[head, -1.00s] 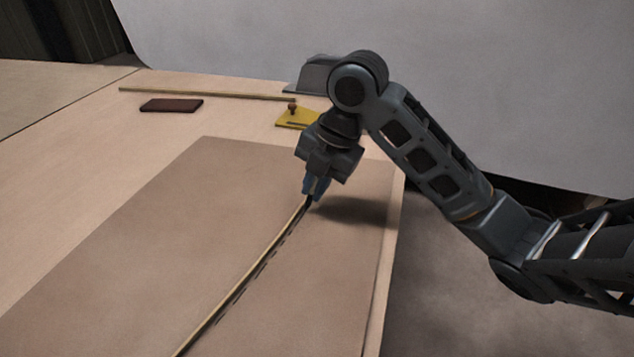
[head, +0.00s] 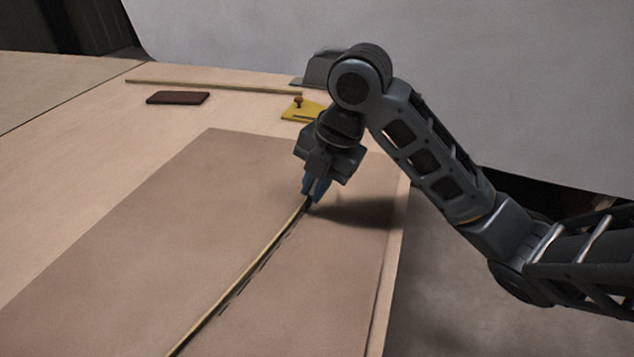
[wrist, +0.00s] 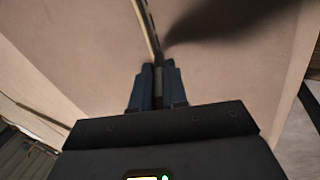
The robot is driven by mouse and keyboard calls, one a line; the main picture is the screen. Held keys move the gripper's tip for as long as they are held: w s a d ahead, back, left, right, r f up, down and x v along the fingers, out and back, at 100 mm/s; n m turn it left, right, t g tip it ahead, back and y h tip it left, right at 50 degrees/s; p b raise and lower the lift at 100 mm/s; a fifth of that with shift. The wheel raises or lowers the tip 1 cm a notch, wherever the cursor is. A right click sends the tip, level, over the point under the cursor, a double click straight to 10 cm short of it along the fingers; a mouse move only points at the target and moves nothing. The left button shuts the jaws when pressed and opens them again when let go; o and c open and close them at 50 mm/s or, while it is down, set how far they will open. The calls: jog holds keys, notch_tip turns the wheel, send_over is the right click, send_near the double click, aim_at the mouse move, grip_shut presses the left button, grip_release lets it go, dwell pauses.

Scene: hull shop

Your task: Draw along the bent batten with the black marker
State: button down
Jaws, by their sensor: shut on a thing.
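The bent batten (head: 240,277) is a thin pale strip curving across the brown sheet (head: 150,235) from the lower edge up to my gripper. It also shows in the wrist view (wrist: 146,24). My gripper (head: 309,197) points down at the batten's far visible end, its blue fingers shut on the black marker (wrist: 158,74). The marker is mostly hidden between the fingers, and its tip seems at or near the sheet beside the batten. Broken dark marks (head: 245,285) run along the batten's right side.
A long thin strip (head: 210,87), a dark red block (head: 178,98), a yellow piece with a knob (head: 300,109) and a grey object (head: 316,70) lie at the table's far side. The table's right edge lies just past the sheet. The sheet left of the batten is clear.

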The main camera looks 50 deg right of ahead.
jog(key=shift+a, duration=0.1)
jog(key=shift+s+a, duration=0.15)
jog(key=shift+a, duration=0.3)
jog(key=shift+a, duration=0.15)
jog(key=shift+s+a, duration=0.15)
jog(key=shift+a, duration=0.4)
jog(key=shift+a, duration=0.1)
jog(key=shift+s+a, duration=0.15)
jog(key=shift+a, duration=0.35)
jog(key=shift+a, duration=0.1)
jog(key=shift+s+a, duration=0.15)
jog(key=shift+a, duration=0.45)
jog(key=shift+a, duration=0.1)
